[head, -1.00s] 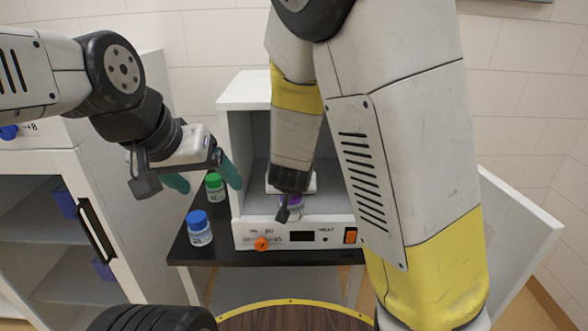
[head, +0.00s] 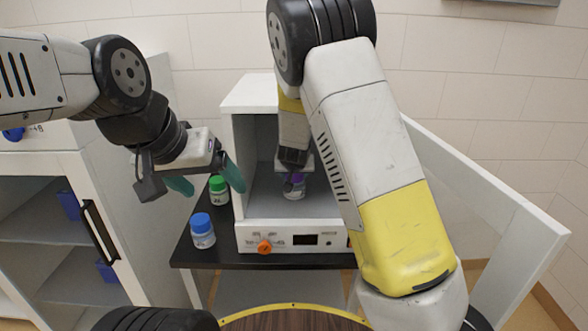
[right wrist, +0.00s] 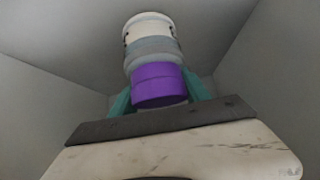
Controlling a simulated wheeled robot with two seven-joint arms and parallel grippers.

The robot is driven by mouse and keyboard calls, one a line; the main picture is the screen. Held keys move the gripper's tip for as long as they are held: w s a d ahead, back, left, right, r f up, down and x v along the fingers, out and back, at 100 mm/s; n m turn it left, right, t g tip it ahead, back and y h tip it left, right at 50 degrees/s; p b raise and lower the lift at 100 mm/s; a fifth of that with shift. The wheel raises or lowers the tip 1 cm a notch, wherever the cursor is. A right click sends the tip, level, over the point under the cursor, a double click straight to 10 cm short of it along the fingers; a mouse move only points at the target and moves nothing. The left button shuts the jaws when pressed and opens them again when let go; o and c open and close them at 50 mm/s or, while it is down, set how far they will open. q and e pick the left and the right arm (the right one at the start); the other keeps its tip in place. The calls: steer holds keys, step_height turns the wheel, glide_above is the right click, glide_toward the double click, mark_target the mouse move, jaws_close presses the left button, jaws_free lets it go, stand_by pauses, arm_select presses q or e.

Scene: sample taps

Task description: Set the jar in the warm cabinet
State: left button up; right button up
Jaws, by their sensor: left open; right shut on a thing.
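A jar with a purple lid (head: 294,190) is inside the white warm cabinet (head: 250,100), whose front is open. In the right wrist view the jar (right wrist: 152,45) stands out past the purple lid (right wrist: 158,84), with grey cabinet walls around it. My right gripper (right wrist: 157,95) has its teal fingers shut on the jar at the lid; whether the jar touches the cabinet floor I cannot tell. My left gripper (head: 207,180) is open and empty, left of the cabinet and in front of the green-lidded jar.
A blue-lidded jar (head: 202,231) and a green-lidded jar (head: 218,189) stand on the black table (head: 190,253) left of the cabinet. The cabinet's door (head: 500,215) stands open at right. An orange knob (head: 265,246) is on its front panel. A glass-fronted cupboard (head: 75,165) is at left.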

steer(key=shift+f, duration=0.15)
steer(key=shift+f, duration=0.2)
steer(key=o, duration=1.5)
